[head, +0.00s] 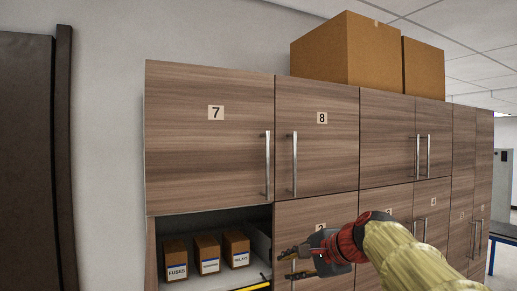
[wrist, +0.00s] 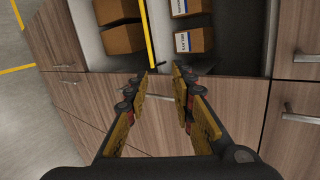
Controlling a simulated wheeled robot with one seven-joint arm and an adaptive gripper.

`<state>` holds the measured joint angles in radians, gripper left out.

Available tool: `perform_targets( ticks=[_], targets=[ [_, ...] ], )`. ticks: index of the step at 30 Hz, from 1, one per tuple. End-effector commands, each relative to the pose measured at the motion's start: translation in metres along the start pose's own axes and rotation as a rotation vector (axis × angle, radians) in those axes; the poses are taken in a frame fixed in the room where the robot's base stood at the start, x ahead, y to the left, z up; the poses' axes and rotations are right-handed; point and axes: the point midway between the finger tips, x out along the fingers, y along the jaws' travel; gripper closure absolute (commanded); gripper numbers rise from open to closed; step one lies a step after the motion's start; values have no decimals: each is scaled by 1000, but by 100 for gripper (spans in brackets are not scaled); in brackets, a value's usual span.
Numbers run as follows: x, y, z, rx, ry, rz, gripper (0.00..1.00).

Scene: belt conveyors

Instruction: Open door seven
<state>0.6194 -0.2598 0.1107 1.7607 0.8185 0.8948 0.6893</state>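Door seven (head: 200,140) is the upper left wood-grain cabinet door, marked with a 7 label (head: 216,113). It looks shut, flush with door eight (head: 330,150) on its right. Its vertical metal handle (head: 267,165) is near its right edge, beside door eight's handle (head: 294,164). My gripper (head: 287,265) is below and slightly right of door seven's handle, in front of the lower doors. In the wrist view my gripper (wrist: 162,78) is open, with nothing between its fingers. Door seven and its handle are not visible in the wrist view.
An open compartment (head: 205,222) under door seven holds brown labelled boxes (head: 208,252) and a yellow-edged item (head: 252,286). More closed doors run right. Large cardboard boxes (head: 345,50) stand on top. A dark door (head: 28,160) is at left.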

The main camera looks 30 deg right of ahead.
Motion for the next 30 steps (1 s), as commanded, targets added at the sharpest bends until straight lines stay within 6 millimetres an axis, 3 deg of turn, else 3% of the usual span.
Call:
perform_targets(
  ticks=[1, 3, 6, 9, 12, 16, 22, 30],
  targets=[
    [-17, -50, -7, 126, -12, -67, 76],
    [-34, -104, -11, 321, -56, -162, 76],
    [-55, -165, -8, 570, -153, -275, 76],
    [-78, -212, 8, 797, -283, -356, 76],
    [-104, -247, 24, 997, -410, -398, 76],
    [-113, -258, 30, 1203, -507, -384, 76],
    [-111, -260, 30, 1316, -535, -357, 76],
    [-82, -279, 37, 1320, -536, -352, 76]
  ],
)
